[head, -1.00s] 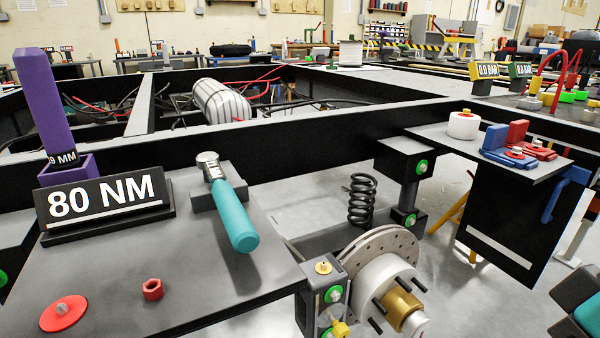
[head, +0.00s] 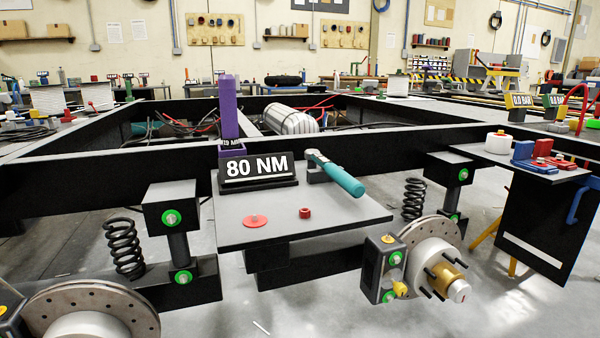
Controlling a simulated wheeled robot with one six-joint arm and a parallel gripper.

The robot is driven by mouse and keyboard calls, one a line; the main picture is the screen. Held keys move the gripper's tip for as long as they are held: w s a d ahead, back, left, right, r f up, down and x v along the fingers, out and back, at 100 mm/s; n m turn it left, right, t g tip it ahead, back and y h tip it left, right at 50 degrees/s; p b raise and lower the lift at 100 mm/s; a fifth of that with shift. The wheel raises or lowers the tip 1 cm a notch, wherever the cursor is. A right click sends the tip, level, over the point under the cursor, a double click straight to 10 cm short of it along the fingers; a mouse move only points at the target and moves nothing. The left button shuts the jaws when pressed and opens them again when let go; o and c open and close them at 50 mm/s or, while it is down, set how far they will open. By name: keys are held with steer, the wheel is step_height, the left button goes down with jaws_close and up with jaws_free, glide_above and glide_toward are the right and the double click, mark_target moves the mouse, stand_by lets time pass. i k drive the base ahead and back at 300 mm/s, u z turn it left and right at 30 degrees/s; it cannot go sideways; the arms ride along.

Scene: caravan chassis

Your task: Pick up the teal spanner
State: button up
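The teal spanner (head: 340,177) has a thick teal handle and a metal head. Its head end rests on a small dark block (head: 317,172) on a grey shelf (head: 345,222) fixed to the chassis. The handle points toward the front right of the shelf. A black sign (head: 258,171) reading "80 NM" stands just left of it. My gripper is not in view, so I cannot see where it is relative to the spanner.
A purple post (head: 229,108) stands behind the sign. A red disc (head: 256,221) and a red nut (head: 305,212) lie on the shelf. A brake disc hub (head: 438,268) and a spring (head: 414,200) are to the right. Bare floor shows in front.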

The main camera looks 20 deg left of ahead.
mark_target(354, 186)
steer(key=u, duration=0.9)
steer(key=i, duration=0.2)
